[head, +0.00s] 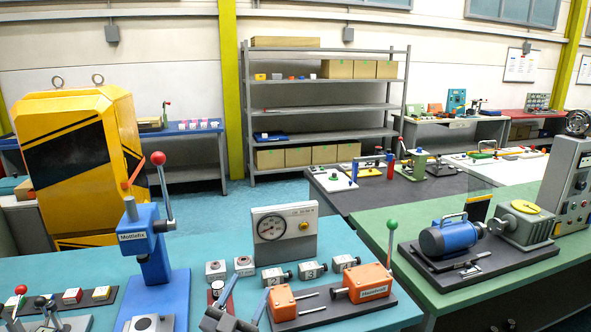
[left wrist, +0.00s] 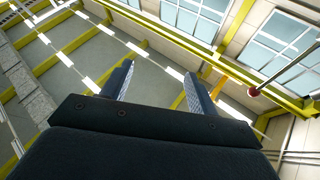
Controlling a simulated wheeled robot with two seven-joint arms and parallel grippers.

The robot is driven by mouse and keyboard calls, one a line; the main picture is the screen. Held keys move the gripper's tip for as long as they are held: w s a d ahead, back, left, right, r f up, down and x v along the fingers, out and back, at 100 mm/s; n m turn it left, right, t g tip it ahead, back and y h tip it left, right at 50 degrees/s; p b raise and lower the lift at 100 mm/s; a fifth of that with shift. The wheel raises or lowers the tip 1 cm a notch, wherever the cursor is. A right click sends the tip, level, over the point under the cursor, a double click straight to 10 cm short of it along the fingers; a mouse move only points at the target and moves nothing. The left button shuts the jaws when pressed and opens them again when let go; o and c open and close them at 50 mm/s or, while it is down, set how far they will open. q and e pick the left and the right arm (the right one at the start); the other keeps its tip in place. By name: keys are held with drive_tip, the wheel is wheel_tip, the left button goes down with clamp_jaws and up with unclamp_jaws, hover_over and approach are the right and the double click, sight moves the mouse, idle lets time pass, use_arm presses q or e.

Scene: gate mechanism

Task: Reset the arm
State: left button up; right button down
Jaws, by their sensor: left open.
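My left gripper (head: 250,287) is at the bottom of the head view, above the front of the teal bench (head: 330,262). Its two blue-grey fingers point upward and stand apart, with nothing visible between them. In the left wrist view the fingers (left wrist: 158,85) are open against the ceiling and high windows. A blue press (head: 146,238) with a red-knobbed lever (head: 163,185) stands to the gripper's left. An orange block unit (head: 366,283) with a green-knobbed lever (head: 391,245) is to its right. My right gripper is not in view.
A gauge panel (head: 284,234) and several small grey blocks stand behind the gripper. A switch strip (head: 72,297) lies at the front left. A green bench (head: 450,292) on the right carries a blue motor (head: 447,237). The air around the fingers looks clear.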

use_arm(q)
drive_tip(key=s+a+f+n+g+y, duration=0.3)
drive_tip(key=a+f+n+y, duration=0.15)
drive_tip(key=f, duration=0.45)
drive_tip(key=s+a+f+n+g+y, duration=0.35)
drive_tip(key=a+f+y, duration=0.25)
drive_tip(key=f, duration=0.3)
drive_tip(key=s+f+m+g+h, duration=0.1)
drive_tip(key=s+f+g, duration=0.55)
drive_tip(key=s, duration=0.45)
drive_tip(key=s+f+m+g, duration=0.1)
drive_tip(key=s+f+g, duration=0.5)
drive_tip(key=s, duration=0.4)
drive_tip(key=s+d+f, duration=0.2)
drive_tip(key=f, duration=1.5)
drive_tip(key=s+d+f, duration=0.1)
drive_tip(key=s+f, duration=0.1)
drive_tip(key=f, duration=1.6)
drive_tip(key=shift+s+d+g+h, duration=0.15)
drive_tip(key=shift+d+g+h, duration=0.25)
drive_tip(key=shift+h, duration=0.05)
